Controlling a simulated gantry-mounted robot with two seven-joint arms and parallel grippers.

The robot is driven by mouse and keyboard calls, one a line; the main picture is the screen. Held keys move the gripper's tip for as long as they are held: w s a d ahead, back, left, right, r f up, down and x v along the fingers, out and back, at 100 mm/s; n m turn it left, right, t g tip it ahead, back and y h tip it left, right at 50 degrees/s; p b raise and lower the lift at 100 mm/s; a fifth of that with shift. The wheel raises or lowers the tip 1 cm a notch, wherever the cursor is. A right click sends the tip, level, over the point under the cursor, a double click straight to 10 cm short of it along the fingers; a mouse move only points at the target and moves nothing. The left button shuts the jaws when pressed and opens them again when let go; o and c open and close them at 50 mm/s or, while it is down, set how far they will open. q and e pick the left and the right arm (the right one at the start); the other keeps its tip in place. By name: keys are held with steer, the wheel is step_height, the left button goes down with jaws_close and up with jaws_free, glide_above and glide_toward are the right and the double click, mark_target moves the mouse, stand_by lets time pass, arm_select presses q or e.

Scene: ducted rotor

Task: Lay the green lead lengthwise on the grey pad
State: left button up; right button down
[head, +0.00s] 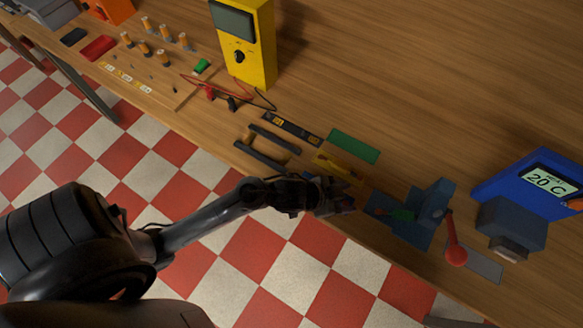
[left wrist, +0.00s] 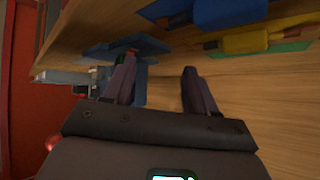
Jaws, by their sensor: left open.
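A small green piece (head: 403,215), which may be the green lead, lies on the blue fixture (head: 415,233) at the right of the bench. A flat grey plate (head: 482,264), possibly the grey pad, lies to the right of the fixture, partly hidden by the red-knobbed lever. My left gripper (head: 345,205) is just left of the fixture, near the bench's front edge. In the left wrist view its fingers (left wrist: 158,82) stand apart with nothing between them. Green shows behind one finger there (left wrist: 122,60). My right gripper is not in view.
The red-knobbed lever (head: 455,250) rises beside the fixture. A blue display unit (head: 530,190) stands right. A yellow tool (head: 340,168) and a green mat (head: 353,146) lie behind my left gripper. A yellow meter (head: 243,45) stands farther back. The bench is clear at the upper right.

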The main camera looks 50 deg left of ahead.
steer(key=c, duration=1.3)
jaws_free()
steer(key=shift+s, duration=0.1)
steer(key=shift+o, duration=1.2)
arm_select(q)
steer(key=s+a+f+n+g+y, duration=0.1)
steer(key=s+a, duration=0.3)
steer(key=s, duration=0.4)
steer(key=s+a+f+n+g+y, duration=0.1)
steer(key=s+a+n+g+y, duration=0.2)
steer(key=s, duration=0.5)
steer(key=shift+s+a+f+n+g, duration=0.2)
steer(key=shift+s+a+n+g, duration=0.2)
steer(key=shift+a+g, duration=0.55)
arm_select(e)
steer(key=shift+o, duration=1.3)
arm_select(q)
steer(key=shift+a+t, duration=0.2)
steer(key=shift+t, duration=0.05)
